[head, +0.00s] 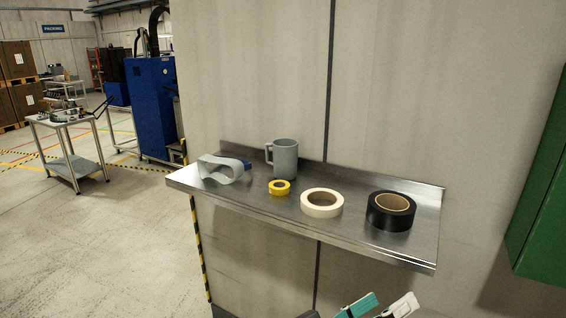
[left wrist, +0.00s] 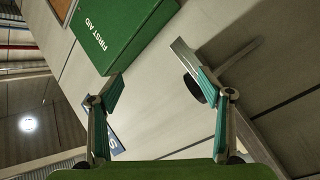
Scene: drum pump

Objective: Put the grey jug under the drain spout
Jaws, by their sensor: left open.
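The grey jug (head: 284,158) stands upright at the back of a metal wall shelf (head: 405,246), with its handle on the left side. My left gripper (head: 386,306) shows only in part at the bottom edge of the head view, below and in front of the shelf, well apart from the jug. In the left wrist view my left gripper (left wrist: 154,80) has its teal-padded fingers spread, with nothing between them. The jug is not seen in the left wrist view. No drain spout shows in either view. My right gripper is not in view.
A green first aid box (left wrist: 122,30) hangs on the wall. A trolley (head: 70,148) and blue machine (head: 152,108) stand far left; open floor lies between.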

